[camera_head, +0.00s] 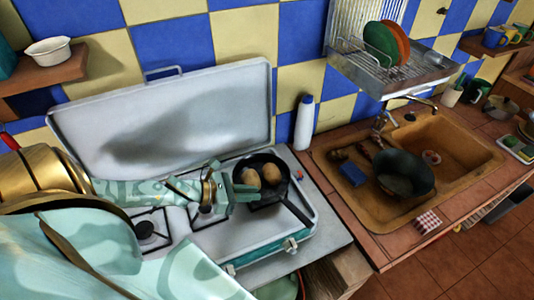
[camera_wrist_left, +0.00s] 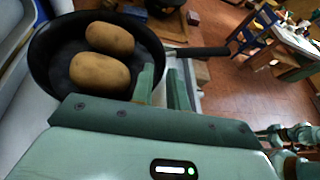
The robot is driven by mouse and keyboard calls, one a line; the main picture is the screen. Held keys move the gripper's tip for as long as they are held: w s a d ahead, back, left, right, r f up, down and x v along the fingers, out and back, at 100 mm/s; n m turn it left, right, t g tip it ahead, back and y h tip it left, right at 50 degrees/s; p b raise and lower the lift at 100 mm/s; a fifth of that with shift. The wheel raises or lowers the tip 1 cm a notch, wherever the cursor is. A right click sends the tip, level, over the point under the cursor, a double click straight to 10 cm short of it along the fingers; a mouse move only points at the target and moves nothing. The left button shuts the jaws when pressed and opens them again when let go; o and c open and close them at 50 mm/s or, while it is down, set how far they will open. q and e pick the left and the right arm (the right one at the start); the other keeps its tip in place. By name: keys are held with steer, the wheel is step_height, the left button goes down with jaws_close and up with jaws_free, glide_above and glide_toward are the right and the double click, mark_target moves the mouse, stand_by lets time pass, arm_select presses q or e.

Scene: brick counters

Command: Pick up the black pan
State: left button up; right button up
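The black pan (camera_head: 284,173) sits on the stove, with two brown potatoes in it. Its handle points to the lower right in the head view. The pan (camera_wrist_left: 58,52) and potatoes also show in the left wrist view, with the dark handle pointing right. My left gripper (camera_head: 246,187) is at the pan's left side in the head view. In the wrist view its two fingers (camera_wrist_left: 162,88) stand apart near the pan's rim, with no clear grip on it. Green jointed parts of mine show at the wrist view's lower right; the state of my right gripper cannot be made out.
The stove's raised lid (camera_head: 170,115) stands behind my left arm. A white bottle (camera_head: 304,122) stands behind and right of the pan. The sink (camera_head: 455,165) at right holds a dark round pan (camera_head: 405,165) and a blue sponge (camera_head: 352,174). A dish rack (camera_head: 395,65) hangs above.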

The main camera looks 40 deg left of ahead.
mark_target(268, 198)
arm_select(q)
steer(key=x, duration=0.5)
steer(key=shift+w+d+f, duration=0.15)
steer(key=shift+d+f, duration=0.1)
steer(key=shift+d, duration=0.15)
jaws_close()
steer(key=shift+r, duration=0.15)
stand_by(1.0)
